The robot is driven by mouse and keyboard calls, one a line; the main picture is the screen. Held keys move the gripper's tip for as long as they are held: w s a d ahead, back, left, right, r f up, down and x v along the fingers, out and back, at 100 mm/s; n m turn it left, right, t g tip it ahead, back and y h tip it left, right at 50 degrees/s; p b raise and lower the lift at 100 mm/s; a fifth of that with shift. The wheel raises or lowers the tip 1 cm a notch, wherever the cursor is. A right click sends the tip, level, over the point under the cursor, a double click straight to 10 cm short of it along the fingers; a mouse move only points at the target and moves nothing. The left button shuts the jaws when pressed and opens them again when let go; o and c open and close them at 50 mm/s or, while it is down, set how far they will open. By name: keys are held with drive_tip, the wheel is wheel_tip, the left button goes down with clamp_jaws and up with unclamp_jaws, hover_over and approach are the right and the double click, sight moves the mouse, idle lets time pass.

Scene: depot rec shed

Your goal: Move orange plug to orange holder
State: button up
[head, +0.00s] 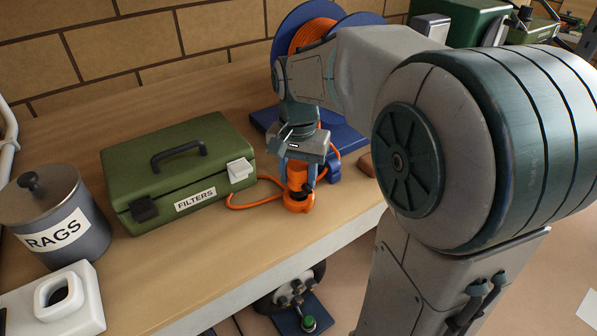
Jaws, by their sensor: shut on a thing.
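My gripper (298,180) points down near the front edge of the bench, with its dark blue fingers shut on the orange plug (297,174). The plug is upright between the fingers. Directly below it is a round orange piece (299,204) at the bench top, which looks like the orange holder. I cannot tell whether the plug is seated in it or just above it. An orange cord (240,206) loops on the bench to the left of the plug. My arm hides part of the cable reel (290,22) behind.
A green FILTERS box (150,185) stands left of my gripper. A RAGS canister (85,225) and a white block (88,295) with an opening are at far left. A blue part (334,168) stands close right of the plug. Bare bench lies between box and front edge.

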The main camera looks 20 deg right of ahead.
drive_tip(key=shift+f+b, duration=0.7)
drive_tip(key=shift+f, duration=0.4)
drive_tip(key=o, duration=1.1)
drive_tip(key=shift+c, duration=0.2)
drive_tip(key=shift+r, duration=0.1)
wheel_tip(320, 180, up, 13)
drive_tip(key=shift+r+p, duration=0.2)
drive_tip(key=shift+p, duration=0.4)
drive_tip(key=s+f+n+t+p, duration=0.1)
drive_tip(key=s+f+n, duration=0.5)
drive_tip(key=s+f, duration=0.7)
drive_tip(key=shift+s+n+t, duration=0.2)
drive_tip(key=shift+n+t, duration=0.1)
drive_tip(key=shift+t, duration=0.6)
